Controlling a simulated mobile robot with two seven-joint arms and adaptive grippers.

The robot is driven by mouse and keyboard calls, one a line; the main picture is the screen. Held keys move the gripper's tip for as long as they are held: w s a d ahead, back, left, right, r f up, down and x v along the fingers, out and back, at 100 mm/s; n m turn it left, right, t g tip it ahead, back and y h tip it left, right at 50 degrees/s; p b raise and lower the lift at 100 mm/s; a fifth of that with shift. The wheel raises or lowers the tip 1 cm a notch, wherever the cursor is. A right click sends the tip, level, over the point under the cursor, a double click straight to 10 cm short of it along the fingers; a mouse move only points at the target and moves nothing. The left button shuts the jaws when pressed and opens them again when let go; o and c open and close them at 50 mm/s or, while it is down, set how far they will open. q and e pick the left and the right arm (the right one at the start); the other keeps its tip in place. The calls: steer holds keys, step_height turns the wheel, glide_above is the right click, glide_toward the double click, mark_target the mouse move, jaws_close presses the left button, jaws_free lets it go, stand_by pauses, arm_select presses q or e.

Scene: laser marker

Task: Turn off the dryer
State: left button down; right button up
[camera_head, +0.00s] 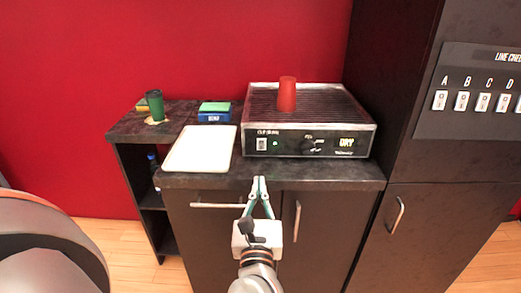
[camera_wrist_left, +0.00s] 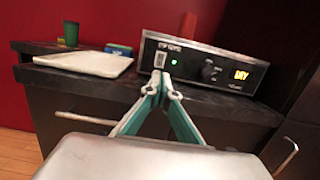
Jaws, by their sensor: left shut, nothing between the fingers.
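The dryer (camera_head: 310,98) is a dark box with a ribbed top on the counter. Its front panel has a white rocker switch (camera_head: 262,144) at the left, a lit green light (camera_head: 275,143), a black knob (camera_head: 308,146) and a lit yellow "DRY" display (camera_head: 346,142). In the left wrist view the switch (camera_wrist_left: 159,58), green light (camera_wrist_left: 174,62) and display (camera_wrist_left: 241,75) also show. My left gripper (camera_head: 259,181) is shut and empty, in front of the counter edge and below the switch side of the panel. Its fingertips (camera_wrist_left: 162,82) appear just under the switch in the wrist view. My right gripper is not in view.
A red cup (camera_head: 287,95) stands upside down on the dryer. A white tray (camera_head: 200,149) lies left of it. A green-topped blue sponge box (camera_head: 214,112) and a green cup (camera_head: 155,105) stand behind. A tall dark cabinet (camera_head: 425,235) bounds the right.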

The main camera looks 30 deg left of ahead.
mark_target(261, 142)
arm_select(q)
steer(key=p+x, duration=0.2)
steer(key=x, duration=1.2)
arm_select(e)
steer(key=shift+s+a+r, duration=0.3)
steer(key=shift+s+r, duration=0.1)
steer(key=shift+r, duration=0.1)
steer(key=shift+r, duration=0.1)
